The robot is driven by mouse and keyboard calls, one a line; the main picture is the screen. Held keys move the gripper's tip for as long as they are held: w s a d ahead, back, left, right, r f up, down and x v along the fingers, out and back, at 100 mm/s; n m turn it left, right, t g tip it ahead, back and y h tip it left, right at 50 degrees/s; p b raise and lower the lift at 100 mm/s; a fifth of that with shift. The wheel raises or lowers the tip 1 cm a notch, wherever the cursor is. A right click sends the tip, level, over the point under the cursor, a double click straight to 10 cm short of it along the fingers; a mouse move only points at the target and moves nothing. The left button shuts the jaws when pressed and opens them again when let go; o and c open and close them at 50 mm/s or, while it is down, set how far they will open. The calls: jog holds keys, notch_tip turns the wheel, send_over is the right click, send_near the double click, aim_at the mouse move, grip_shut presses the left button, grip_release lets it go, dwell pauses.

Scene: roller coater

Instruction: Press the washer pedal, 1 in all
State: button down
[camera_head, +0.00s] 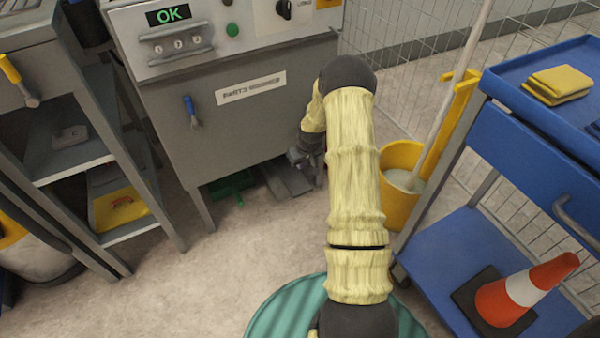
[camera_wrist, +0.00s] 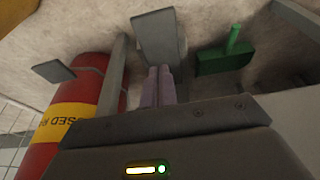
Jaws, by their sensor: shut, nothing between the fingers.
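The washer (camera_head: 250,100) is a grey cabinet with a "PARTS WASHER" label and a lit green "OK" display. A grey plate-like pedal (camera_head: 273,181) shows low under its front edge, and a grey plate also shows in the wrist view (camera_wrist: 158,35). Beside it is a green pedal-like piece (camera_head: 231,186), also in the wrist view (camera_wrist: 225,60) with a short green post. My gripper (camera_wrist: 159,72) is shut and empty, its fingertips overlapping the grey plate's near end in the wrist view. I cannot tell whether they touch. My arm partly hides the gripper in the head view.
A yellow mop bucket (camera_head: 400,205) stands right of my arm. A blue cart (camera_head: 530,150) with an orange cone (camera_head: 525,290) is further right. Grey shelving (camera_head: 90,165) stands left. A red drum (camera_wrist: 82,110) is left in the wrist view. Floor before the washer is clear.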

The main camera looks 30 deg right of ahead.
aim_at(297, 185)
jog(key=b+x, duration=0.2)
jog(key=x, duration=0.2)
jog(key=b+x, duration=0.3)
jog(key=x, duration=0.1)
jog(key=s+b+x, duration=0.1)
jog(key=b+x, duration=0.2)
jog(key=x, duration=0.1)
jog(key=shift+w+f, duration=0.1)
jog(key=shift+f, duration=0.45)
jog(key=shift+d+f+b, duration=0.1)
jog(key=shift+f+b, duration=0.15)
jog(key=shift+b, duration=0.1)
